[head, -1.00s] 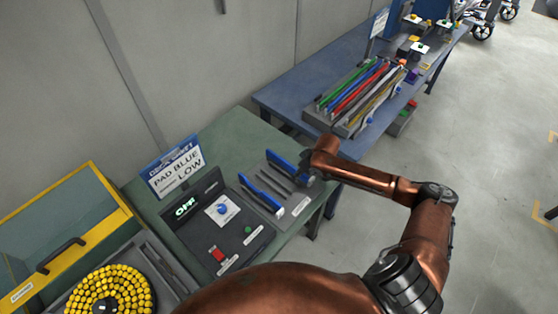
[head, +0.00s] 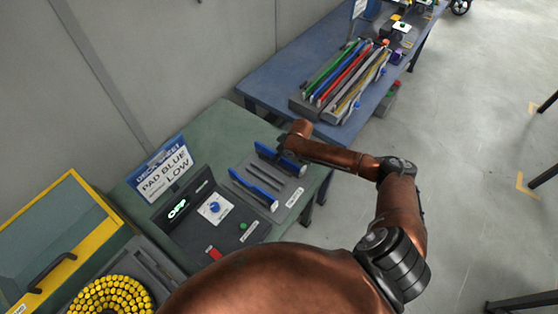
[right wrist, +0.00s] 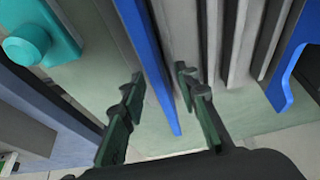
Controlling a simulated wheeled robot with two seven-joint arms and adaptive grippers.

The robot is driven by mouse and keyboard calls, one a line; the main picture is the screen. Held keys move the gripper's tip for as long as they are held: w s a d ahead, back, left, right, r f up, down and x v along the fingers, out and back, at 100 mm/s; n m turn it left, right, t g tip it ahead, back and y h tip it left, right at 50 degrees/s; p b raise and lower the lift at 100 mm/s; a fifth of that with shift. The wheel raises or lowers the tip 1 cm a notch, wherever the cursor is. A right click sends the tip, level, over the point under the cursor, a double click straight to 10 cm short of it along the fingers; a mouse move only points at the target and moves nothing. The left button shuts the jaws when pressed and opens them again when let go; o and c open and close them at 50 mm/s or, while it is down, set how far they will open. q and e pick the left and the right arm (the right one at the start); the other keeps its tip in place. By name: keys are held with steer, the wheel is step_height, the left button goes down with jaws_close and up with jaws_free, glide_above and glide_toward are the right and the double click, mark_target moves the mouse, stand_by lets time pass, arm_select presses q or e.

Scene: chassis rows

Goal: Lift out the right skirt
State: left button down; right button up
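Two long blue skirts lie in a grey slotted tray (head: 297,185) on the green table. The right skirt (head: 267,152) is on the tray's far side, and the other skirt (head: 250,186) is on its near side. My right gripper (head: 288,143) is at the right skirt, and its copper arm hides part of the skirt. In the right wrist view the gripper (right wrist: 160,112) is open, with a blue skirt (right wrist: 150,60) between its fingers and no clear contact. Another blue skirt (right wrist: 292,75) shows at the right edge. My left gripper is not in view.
Grey rails stand between the skirts. Left of the tray is a control panel (head: 190,232) reading OFF, with a sign (head: 165,170) behind it. A blue table (head: 275,70) beyond holds a rack of coloured strips (head: 345,75). A yellow-framed case (head: 100,212) stands at left.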

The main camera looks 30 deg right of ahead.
steer(key=shift+c, duration=0.3)
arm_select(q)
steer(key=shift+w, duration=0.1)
arm_select(e)
jaws_close()
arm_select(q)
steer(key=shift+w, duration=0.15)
